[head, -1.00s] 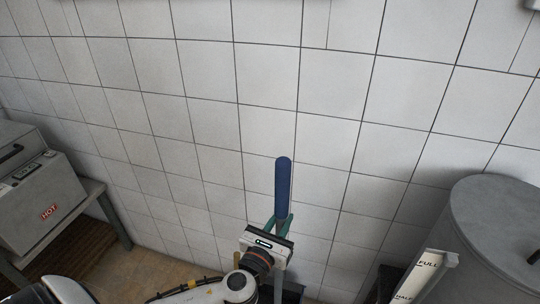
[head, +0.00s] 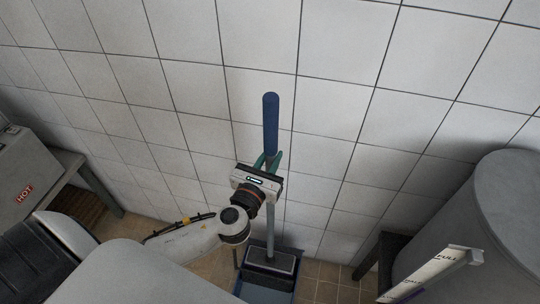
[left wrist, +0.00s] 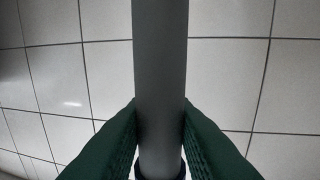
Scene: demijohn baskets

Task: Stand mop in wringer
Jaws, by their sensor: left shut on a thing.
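The mop (head: 271,125) stands close to upright near the tiled wall, with a blue grip on top and a grey pole below. My left gripper (head: 267,160) has its green fingers shut on the pole just under the blue grip. The left wrist view shows the grey pole (left wrist: 160,70) between the two green fingers (left wrist: 160,135). Below, the pole runs down to a dark grey block in a blue bucket-like wringer (head: 266,291) on the floor. I cannot tell whether the block is the mop head or part of the wringer. My right gripper is out of view.
A large grey drum (head: 475,225) stands at the right, with a white gauge strip (head: 432,272) marked FULL in front. A grey box with a HOT label (head: 24,178) sits on a bench at the left. Tan tiled floor shows beside the wringer.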

